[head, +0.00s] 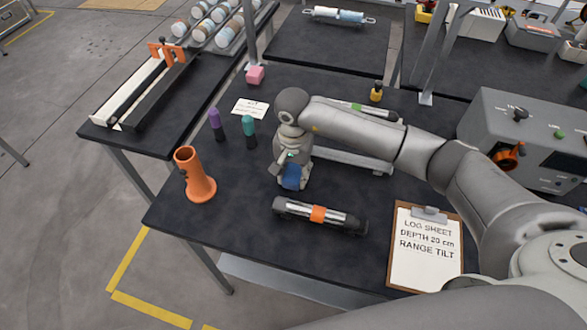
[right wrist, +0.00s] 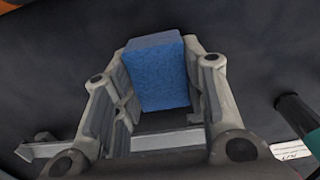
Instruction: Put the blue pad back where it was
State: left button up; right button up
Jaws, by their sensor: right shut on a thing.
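The blue pad (head: 291,178) is between the fingers of my right gripper (head: 293,168), over the middle of the dark table. In the right wrist view, both fingers of the right gripper (right wrist: 160,85) press on the sides of the blue pad (right wrist: 160,78), and its broad face shows between them. I cannot tell whether the pad's lower edge touches the table. My left gripper is not in view.
An orange holder (head: 197,180), purple-topped (head: 215,120) and green-topped (head: 249,127) markers stand left of the gripper. A cylinder with an orange band (head: 318,214) lies in front. A clipboard (head: 425,247) lies right. A grey metal rail (head: 352,160) is behind the gripper.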

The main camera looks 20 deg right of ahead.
aim_at(293, 173)
jog(key=shift+f, duration=0.2)
jog(key=o, duration=0.9)
jog(key=shift+r, duration=0.1)
jog(key=shift+r, duration=0.15)
jog(key=shift+w+r, duration=0.1)
jog(key=shift+r, duration=0.1)
notch_tip(293, 173, up, 12)
jog(key=b, duration=0.4)
jog(key=shift+f, duration=0.2)
